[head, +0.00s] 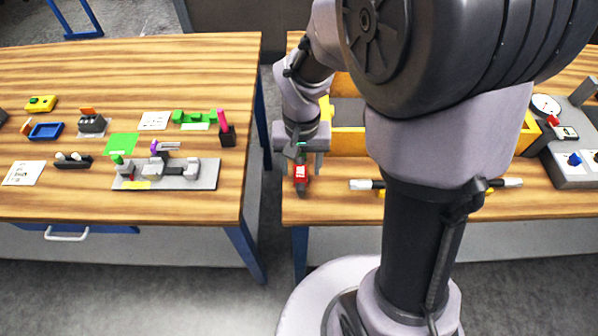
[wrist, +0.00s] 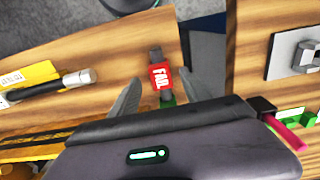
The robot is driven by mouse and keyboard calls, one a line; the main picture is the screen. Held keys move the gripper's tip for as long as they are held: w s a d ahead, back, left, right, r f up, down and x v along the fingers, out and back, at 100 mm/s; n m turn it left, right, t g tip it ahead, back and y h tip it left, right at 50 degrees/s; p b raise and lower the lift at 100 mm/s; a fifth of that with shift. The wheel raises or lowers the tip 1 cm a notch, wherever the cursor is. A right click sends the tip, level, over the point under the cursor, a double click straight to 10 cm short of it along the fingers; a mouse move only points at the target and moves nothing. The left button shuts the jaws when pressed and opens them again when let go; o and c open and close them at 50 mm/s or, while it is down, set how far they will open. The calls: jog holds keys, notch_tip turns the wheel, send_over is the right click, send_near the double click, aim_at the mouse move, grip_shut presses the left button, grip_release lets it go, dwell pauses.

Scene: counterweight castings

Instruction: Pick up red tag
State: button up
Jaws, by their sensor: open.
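The red tag (head: 300,173) lies near the left front corner of the right-hand workbench (head: 335,208), with dark parts showing at both its ends. In the wrist view the red tag (wrist: 160,76) reads "FAIL" in white, and a green bit shows at its near end. My gripper (head: 300,166) points down over the tag. In the wrist view my gripper (wrist: 158,88) is open, with one finger on each side of the tag and gaps between. I cannot tell how far the fingertips are above the bench.
A black-and-white rod (head: 365,184) lies to the right of the tag. A yellow bin (head: 348,141) stands behind. A gap of floor separates the left bench (head: 60,205), which holds a grey fixture plate (head: 208,176) and a dark holder with a pink item (head: 226,133).

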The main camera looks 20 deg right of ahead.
aim_at(300, 172)
notch_tip(300, 172, down, 4)
jog(key=shift+w+r+b, duration=0.1)
jog(key=shift+r+b, duration=0.15)
jog(key=shift+b, duration=0.3)
jog(key=shift+r, duration=0.15)
jog(key=c, duration=1.1)
jog(key=shift+o, duration=0.2)
